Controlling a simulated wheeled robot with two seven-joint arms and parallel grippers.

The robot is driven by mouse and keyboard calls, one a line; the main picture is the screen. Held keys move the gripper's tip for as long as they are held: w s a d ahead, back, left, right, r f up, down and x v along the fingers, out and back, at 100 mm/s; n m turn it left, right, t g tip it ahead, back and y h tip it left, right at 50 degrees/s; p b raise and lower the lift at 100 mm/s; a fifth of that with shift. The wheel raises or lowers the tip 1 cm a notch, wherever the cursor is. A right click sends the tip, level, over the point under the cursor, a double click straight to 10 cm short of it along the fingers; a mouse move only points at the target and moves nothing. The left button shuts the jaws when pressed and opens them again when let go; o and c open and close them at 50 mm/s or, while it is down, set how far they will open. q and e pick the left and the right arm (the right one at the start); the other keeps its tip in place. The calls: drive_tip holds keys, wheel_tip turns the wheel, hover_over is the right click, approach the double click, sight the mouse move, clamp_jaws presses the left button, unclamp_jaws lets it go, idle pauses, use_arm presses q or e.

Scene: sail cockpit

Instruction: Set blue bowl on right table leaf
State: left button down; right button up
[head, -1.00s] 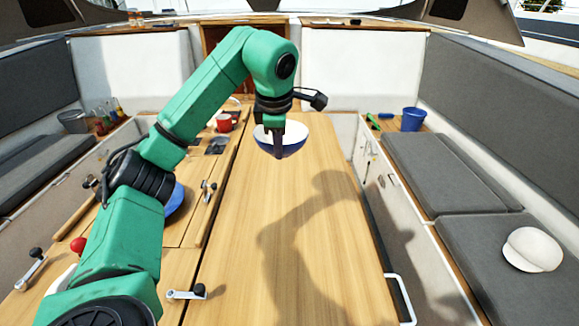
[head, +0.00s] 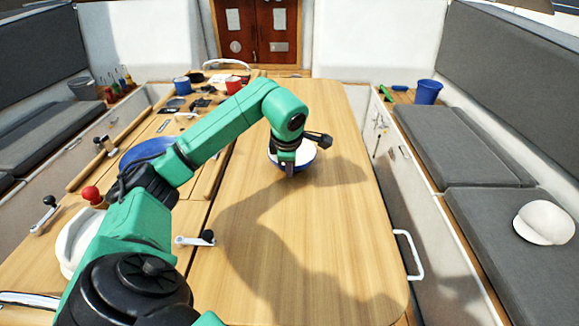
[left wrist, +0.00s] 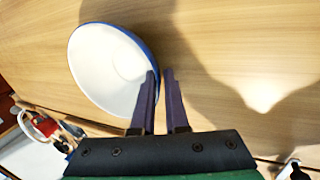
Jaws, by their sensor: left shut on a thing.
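The blue bowl (head: 308,161), blue outside and white inside, is at my left gripper (head: 290,170) over the far half of the right table leaf (head: 285,240). In the left wrist view the bowl (left wrist: 105,68) is tilted in the picture, its white inside facing the camera. My left gripper's fingers (left wrist: 160,75) are shut on the bowl's rim. I cannot tell whether the bowl's base touches the wood. The gripper hides part of the bowl in the head view. My right gripper is not in view.
The leaf around the bowl is bare. To its left, the table centre holds a large blue dish (head: 148,150), a red mug (head: 233,84) and a blue mug (head: 182,86). A blue bucket (head: 427,92) and a white cap (head: 543,223) are on the right side.

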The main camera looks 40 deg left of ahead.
use_arm(q)
drive_tip(key=shift+w, duration=0.1)
drive_tip(key=c, duration=1)
unclamp_jaws()
drive_tip(key=shift+a+f, duration=0.1)
drive_tip(key=shift+c, duration=0.2)
drive_tip(key=shift+o, duration=0.6)
drive_tip(key=v, duration=1.2)
drive_tip(key=shift+p, duration=0.45)
